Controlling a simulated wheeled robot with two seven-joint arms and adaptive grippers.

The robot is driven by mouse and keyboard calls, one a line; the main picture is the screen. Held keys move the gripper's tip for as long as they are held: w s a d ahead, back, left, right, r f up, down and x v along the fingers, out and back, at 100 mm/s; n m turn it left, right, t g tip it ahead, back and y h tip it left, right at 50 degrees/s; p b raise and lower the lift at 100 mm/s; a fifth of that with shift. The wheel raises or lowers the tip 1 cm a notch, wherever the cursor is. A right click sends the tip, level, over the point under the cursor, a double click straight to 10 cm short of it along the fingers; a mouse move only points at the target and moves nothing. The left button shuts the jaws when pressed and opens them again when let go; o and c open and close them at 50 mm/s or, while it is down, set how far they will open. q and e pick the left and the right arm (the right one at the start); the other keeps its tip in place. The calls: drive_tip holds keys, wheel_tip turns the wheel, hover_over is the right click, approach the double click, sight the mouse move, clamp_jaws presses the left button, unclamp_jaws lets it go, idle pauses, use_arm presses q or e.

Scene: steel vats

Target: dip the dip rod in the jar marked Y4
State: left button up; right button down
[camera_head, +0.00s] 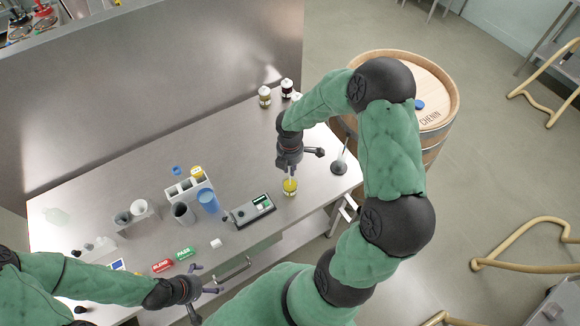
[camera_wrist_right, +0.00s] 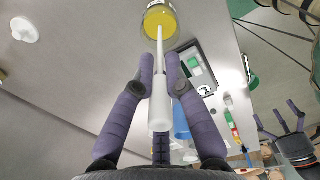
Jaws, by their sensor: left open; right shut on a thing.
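The dip rod (camera_wrist_right: 159,95) is a white rod held in my right gripper (camera_wrist_right: 160,62), which is shut on it. Its thin end reaches the mouth of a small glass jar of yellow liquid (camera_wrist_right: 159,17). I cannot tell whether the tip is in the liquid. In the head view my right gripper (camera_head: 290,170) is just above this jar (camera_head: 290,187), near the table's front right. No Y4 mark is readable. My left gripper (camera_head: 200,284) is open and empty at the table's front edge.
Lidded jars (camera_head: 264,97) stand at the back. A black-based stand (camera_head: 339,168) is to the right, beside a wooden barrel (camera_head: 440,100).

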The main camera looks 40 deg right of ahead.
drive_tip(key=shift+f+b, duration=1.7)
drive_tip(key=shift+f, duration=0.65)
drive_tip(key=shift+r, duration=0.1)
drive_tip(key=shift+r+p, duration=4.55)
drive_tip(key=shift+r, duration=0.95)
